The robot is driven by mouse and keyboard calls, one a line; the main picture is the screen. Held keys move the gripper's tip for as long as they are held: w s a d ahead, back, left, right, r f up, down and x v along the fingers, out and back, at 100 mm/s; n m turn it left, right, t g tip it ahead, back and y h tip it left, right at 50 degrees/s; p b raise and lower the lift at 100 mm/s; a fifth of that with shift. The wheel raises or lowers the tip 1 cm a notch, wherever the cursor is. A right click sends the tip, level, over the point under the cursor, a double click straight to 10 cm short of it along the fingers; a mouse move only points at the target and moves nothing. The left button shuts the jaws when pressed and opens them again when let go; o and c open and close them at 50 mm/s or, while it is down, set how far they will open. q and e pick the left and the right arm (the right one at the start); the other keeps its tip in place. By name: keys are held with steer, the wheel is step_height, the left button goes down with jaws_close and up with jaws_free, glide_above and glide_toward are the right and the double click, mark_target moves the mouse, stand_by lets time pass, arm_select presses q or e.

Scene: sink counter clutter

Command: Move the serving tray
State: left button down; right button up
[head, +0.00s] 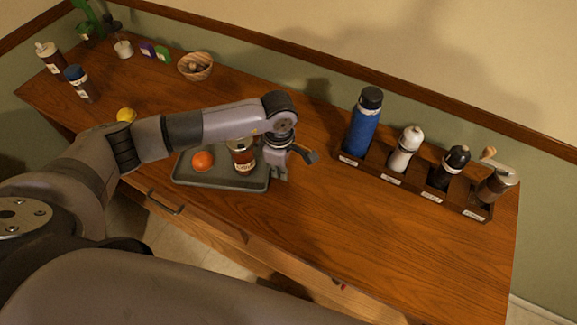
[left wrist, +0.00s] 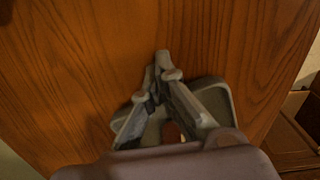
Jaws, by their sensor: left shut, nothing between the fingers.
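The serving tray (head: 222,181) is a dark grey, shallow tray lying flat on the wooden counter. An orange (head: 203,161) and a labelled jar (head: 243,158) with dark reddish contents stand on it. My left gripper (head: 279,174) is at the tray's right end, pointing down, shut and empty. The arm covers the tray's back edge. In the left wrist view the closed fingers (left wrist: 160,78) are in front of part of the tray (left wrist: 216,95). I cannot tell whether they touch its rim. My right gripper is not in view.
A wooden rack (head: 411,184) at the right holds a blue bottle (head: 361,125) and several grinders. A lemon (head: 126,115), a woven bowl (head: 196,66) and a blue-capped bottle (head: 80,85) are to the left. The counter in front of the rack is clear.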

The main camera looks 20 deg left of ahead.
mark_target(269, 167)
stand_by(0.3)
arm_select(q)
steer(key=shift+a+f+b, duration=0.1)
steer(key=shift+a+b, duration=0.2)
steer(key=shift+a, duration=0.05)
steer(key=shift+a+b, duration=0.6)
steer(key=shift+a, duration=0.8)
steer(key=shift+d, duration=0.1)
